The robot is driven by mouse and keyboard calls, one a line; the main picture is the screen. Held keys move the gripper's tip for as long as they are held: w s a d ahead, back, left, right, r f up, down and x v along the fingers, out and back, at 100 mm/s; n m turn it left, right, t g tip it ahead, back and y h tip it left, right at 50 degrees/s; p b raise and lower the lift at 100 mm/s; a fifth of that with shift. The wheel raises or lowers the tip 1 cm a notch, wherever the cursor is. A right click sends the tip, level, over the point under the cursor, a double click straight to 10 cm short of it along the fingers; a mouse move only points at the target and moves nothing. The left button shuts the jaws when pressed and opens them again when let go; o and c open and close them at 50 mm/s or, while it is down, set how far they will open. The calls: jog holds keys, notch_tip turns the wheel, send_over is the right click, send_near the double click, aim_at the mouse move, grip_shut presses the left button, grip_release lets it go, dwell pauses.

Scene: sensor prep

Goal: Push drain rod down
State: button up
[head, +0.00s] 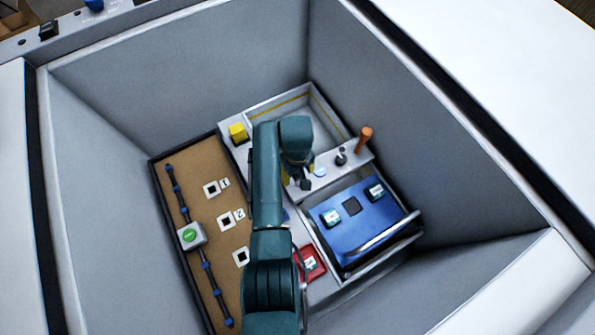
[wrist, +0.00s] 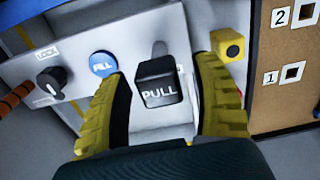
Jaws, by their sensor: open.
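In the wrist view a black knob marked PULL (wrist: 158,85), possibly the head of the drain rod, stands on a light grey panel (wrist: 110,22). No separately labelled drain rod shows. My gripper (wrist: 158,72) has its yellow fingers apart, one on each side of the knob, with a visible gap to it. Nothing is held. In the head view my gripper (head: 298,178) points down over the panel. The knob is mostly hidden there by my arm. How far the rod stands up cannot be told.
Beside the knob are a blue FILL button (wrist: 103,64), a LOCK dial (wrist: 50,82) and an upright orange handle (head: 364,139). A yellow block (head: 238,132) sits left. A blue tray (head: 350,240) with a bar handle lies in front. Grey walls enclose everything.

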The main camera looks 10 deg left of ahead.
notch_tip(320, 180, up, 12)
dwell(0.4)
dwell(0.3)
